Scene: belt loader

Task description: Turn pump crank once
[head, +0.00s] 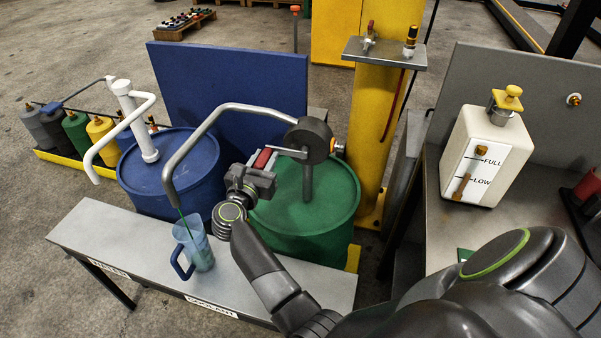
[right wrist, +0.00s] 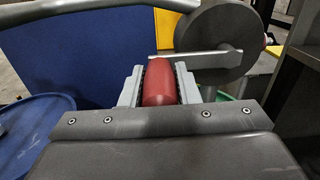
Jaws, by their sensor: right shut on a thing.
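The pump on the green drum (head: 322,208) has a dark round body (head: 312,140), a crank arm with a red handle (head: 264,158), and a grey spout pipe (head: 215,112). My right gripper (head: 262,168) is shut on the red handle, left of the pump body. In the right wrist view the red handle (right wrist: 159,84) sits between the two jaws. The spout bends down over a blue translucent jug (head: 195,247) on the grey bench, with a thin green stream running from its end toward the jug. My left gripper is not in view.
A blue drum (head: 170,180) with a white pump (head: 137,118) stands left of the green drum, before a blue panel (head: 232,82). A yellow post (head: 377,120) stands behind right. A white tank (head: 484,155) marked FULL and LOW is at right. The bench's left part is clear.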

